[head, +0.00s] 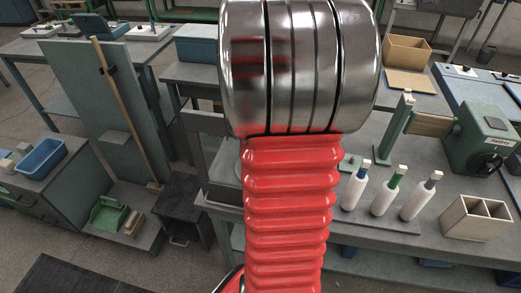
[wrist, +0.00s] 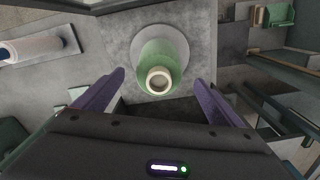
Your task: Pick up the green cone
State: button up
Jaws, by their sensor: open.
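In the wrist view the green cone (wrist: 157,52) stands on a round grey disc (wrist: 183,43), with a pale ring around the hole at its top. My gripper (wrist: 160,77) is open, with its two purple fingers spread to the left and right of the cone's near end. Clear gaps show on both sides, and the fingers do not touch it. In the head view my red arm blocks the middle, and I cannot make out the cone or my gripper there.
In the head view, several white spools (head: 386,197) with coloured tips stand on the workbench right of my arm. A wooden divided box (head: 475,217) and a green machine (head: 482,137) are farther right. A board with a wooden pole (head: 121,108) stands left.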

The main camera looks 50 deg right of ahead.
jog(key=shift+f, duration=1)
jog(key=shift+s, duration=0.1)
notch_tip(320, 180, down, 5)
jog(key=shift+d+f, duration=0.1)
jog(key=shift+c, duration=0.6)
jog(key=c, duration=1.1)
jog(key=shift+c, duration=0.2)
notch_tip(320, 180, up, 10)
jog(key=shift+r, duration=0.1)
